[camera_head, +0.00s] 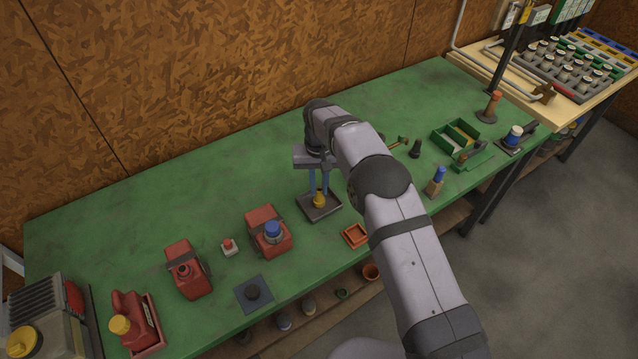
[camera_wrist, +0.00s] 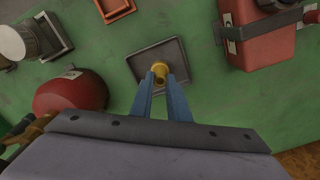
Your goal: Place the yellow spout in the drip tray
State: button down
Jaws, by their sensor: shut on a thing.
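The yellow spout (camera_head: 319,198) is between the blue fingers of my gripper (camera_head: 318,194), which is shut on it. In the wrist view the spout (camera_wrist: 160,72) shows at the fingertips of my gripper (camera_wrist: 160,75). The drip tray (camera_head: 331,212) is a dark, shallow square tray on the green bench. In the wrist view the tray (camera_wrist: 178,48) lies around and beneath the spout. The spout is over the tray's inside; I cannot tell whether it touches the tray floor.
A red jerrycan with a blue cap (camera_head: 272,234) stands left of the tray. An orange square dish (camera_head: 355,236) lies to the right. A second red jerrycan (camera_head: 186,270) and a dark mat (camera_head: 254,294) are farther left. The bench (camera_head: 180,170) behind is clear.

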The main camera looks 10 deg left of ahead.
aim_at(320, 193)
jog(key=shift+f, duration=0.2)
jog(key=c, duration=1.7)
grip_release()
jog(key=shift+r, duration=0.1)
notch_tip(320, 193, up, 12)
jog(key=b, duration=0.3)
jog(key=shift+r, duration=0.15)
jog(key=shift+d, duration=0.1)
